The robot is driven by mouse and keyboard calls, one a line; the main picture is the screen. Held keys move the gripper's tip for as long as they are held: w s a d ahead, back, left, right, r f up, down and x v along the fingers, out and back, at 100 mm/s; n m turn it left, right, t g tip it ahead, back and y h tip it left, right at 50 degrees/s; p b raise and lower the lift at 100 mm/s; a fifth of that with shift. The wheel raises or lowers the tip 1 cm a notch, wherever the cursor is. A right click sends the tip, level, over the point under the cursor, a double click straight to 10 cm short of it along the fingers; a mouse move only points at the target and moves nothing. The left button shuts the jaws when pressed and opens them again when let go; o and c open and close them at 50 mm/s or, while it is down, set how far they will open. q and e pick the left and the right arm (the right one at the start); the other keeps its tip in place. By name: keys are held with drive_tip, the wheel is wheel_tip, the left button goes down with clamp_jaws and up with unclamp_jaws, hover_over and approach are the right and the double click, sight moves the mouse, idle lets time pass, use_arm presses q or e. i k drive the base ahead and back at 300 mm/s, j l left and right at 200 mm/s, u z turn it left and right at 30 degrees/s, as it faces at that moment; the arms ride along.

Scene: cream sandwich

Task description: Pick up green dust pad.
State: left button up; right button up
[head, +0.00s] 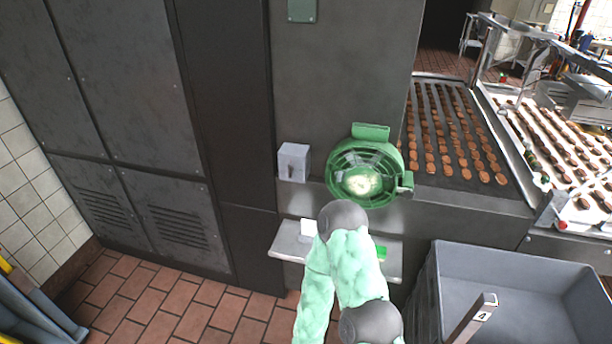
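A small bright green block, which looks like the green dust pad (381,253), shows at the right part of a narrow grey metal shelf (285,248). It is partly hidden behind one of my arms, which has a pale green sleeve and grey joints. A small white block (308,229) lies on the left part of the same shelf. Neither of my grippers shows in the head view, so I cannot see whether either touches the pad.
A round green fan-like housing (365,180) and a grey switch box (294,162) are on the machine above the shelf. A biscuit conveyor (455,175) runs behind.

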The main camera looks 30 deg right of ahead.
sight(381, 251)
drive_tip(key=z, duration=0.8)
